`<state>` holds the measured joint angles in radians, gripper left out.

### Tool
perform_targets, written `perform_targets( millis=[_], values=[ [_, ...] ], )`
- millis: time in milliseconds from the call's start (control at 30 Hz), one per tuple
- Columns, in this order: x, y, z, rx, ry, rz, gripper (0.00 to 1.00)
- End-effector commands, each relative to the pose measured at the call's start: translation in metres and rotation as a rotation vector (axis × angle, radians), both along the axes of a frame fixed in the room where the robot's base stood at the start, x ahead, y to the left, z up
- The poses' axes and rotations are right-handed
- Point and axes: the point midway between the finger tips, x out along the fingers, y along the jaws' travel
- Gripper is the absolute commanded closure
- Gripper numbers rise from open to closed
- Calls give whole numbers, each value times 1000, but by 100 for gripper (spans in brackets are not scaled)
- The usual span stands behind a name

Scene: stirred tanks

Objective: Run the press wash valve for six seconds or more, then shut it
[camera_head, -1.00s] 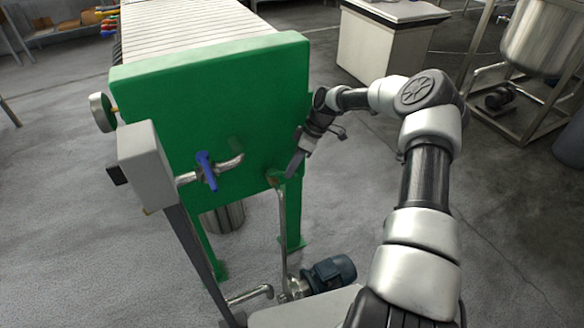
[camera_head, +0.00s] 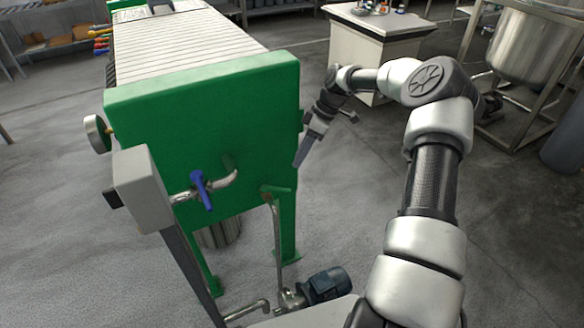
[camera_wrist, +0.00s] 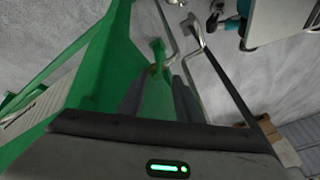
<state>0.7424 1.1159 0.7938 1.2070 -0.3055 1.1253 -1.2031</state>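The filter press has a green end plate (camera_head: 205,130). A pipe with a blue lever valve (camera_head: 201,190) comes out of its front at the left; the lever stands across the pipe, near upright. A thin pipe at the lower right carries a small green lever (camera_head: 277,190), which looks roughly level. No label shows which one is the wash valve. My gripper (camera_head: 299,163) hangs pointing down beside the plate's right edge, above and apart from the green lever. In the wrist view the two dark fingers of my gripper (camera_wrist: 158,88) are spread, with the green lever (camera_wrist: 157,50) beyond them.
A grey box (camera_head: 143,188) on a post stands at the left front. A blue pump (camera_head: 328,284) sits on the floor below. A white cabinet (camera_head: 370,45) and a steel tank (camera_head: 530,45) stand at the back right.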

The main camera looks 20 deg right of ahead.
Motion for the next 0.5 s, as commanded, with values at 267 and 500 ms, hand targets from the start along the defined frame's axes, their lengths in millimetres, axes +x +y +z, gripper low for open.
perform_targets(
  millis=[267,500],
  values=[
    [0,-20,42,0,-2,-2,69],
    [0,-23,48,1,0,-1,69]
  ],
)
